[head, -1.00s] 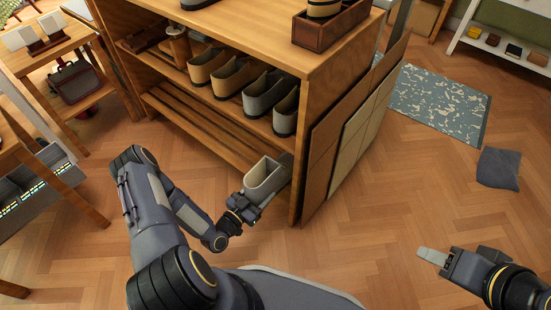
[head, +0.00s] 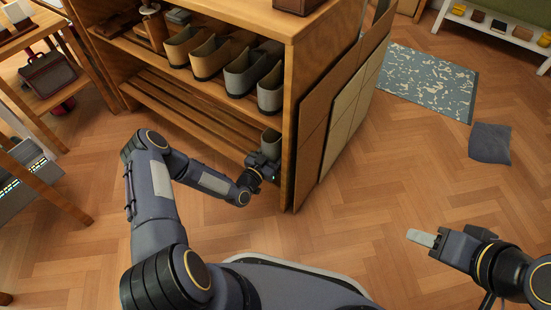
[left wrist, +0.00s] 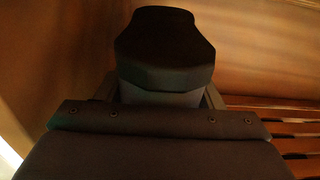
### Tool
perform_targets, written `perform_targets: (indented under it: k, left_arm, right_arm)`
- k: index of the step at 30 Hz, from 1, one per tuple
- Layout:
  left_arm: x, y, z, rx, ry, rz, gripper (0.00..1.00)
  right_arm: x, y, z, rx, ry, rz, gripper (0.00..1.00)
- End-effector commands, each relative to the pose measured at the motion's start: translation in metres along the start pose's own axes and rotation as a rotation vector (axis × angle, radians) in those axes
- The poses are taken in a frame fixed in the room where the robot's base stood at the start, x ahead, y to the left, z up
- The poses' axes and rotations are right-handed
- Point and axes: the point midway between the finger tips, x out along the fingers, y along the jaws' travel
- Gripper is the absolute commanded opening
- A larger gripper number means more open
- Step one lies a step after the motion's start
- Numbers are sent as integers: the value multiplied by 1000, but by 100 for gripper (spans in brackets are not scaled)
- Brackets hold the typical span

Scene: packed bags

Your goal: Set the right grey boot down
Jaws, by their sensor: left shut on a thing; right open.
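My left gripper (head: 264,165) is shut on a grey boot (head: 271,140) at the right end of the shoe rack's lower slatted shelf (head: 200,112), close to the side panel. In the left wrist view, the boot (left wrist: 165,48) shows its dark sole between the fingers, with slats to the right. I cannot tell whether the boot touches the slats. My right gripper (head: 428,239) is open and empty over bare floor, far from the rack.
On the shelf above stand two tan boots (head: 201,54) and two other grey boots (head: 256,73). The rack's side panel (head: 302,140) stands just right of the held boot. A patterned rug (head: 425,82) and grey cushion (head: 490,143) lie to the right. The lower shelf's left is clear.

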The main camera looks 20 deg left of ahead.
Motion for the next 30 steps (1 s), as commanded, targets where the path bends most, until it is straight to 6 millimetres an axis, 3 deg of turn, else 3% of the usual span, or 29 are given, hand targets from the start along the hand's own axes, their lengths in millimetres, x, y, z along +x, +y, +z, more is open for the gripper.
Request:
perform_targets:
  k: [3, 6, 18, 19, 23, 30]
  left_arm:
    - [0, 0, 26, 0, 3, -1, 24]
    - [2, 0, 39, 0, 4, -1, 24]
    - [4, 0, 39, 1, 3, 0, 24]
    - [4, 0, 40, 1, -1, 0, 65]
    - [4, 0, 40, 1, -1, 0, 82]
    - [4, 0, 40, 0, -1, 0, 83]
  right_arm:
    - [15, 7, 7, 0, 0, 0, 46]
    - [23, 11, 12, 0, 0, 0, 46]
    - [22, 10, 11, 0, 0, 0, 46]
    - [22, 10, 11, 0, 0, 0, 46]
    - [22, 10, 11, 0, 0, 0, 46]
    - [22, 10, 11, 0, 0, 0, 46]
